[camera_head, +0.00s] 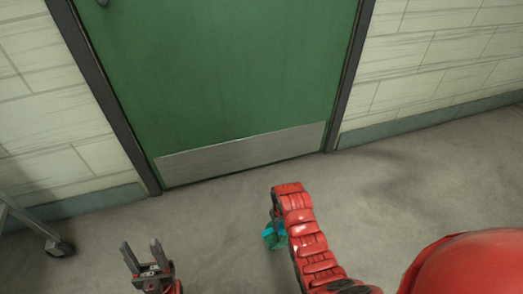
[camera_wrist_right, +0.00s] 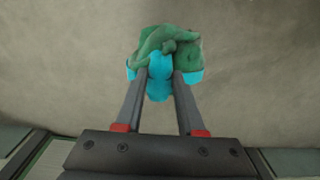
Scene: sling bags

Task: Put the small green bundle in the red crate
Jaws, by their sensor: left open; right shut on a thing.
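The small green bundle (camera_wrist_right: 168,50) shows in the right wrist view, green cloth with bright cyan parts. It sits between the fingertips of my right gripper (camera_wrist_right: 160,80), which is shut on it and holds it over the grey floor. In the head view the bundle (camera_head: 273,236) is partly hidden behind my red right arm, and the right gripper's fingers cannot be made out there. My left gripper (camera_head: 142,254) is open and empty at the lower left of the head view. The red crate cannot be made out in either view.
A closed green door (camera_head: 220,80) with a metal kick plate (camera_head: 242,152) stands ahead in a pale block wall (camera_head: 440,55). A wheeled frame's leg and caster (camera_head: 60,247) stand at the left edge. The grey floor (camera_head: 400,185) before the door is clear.

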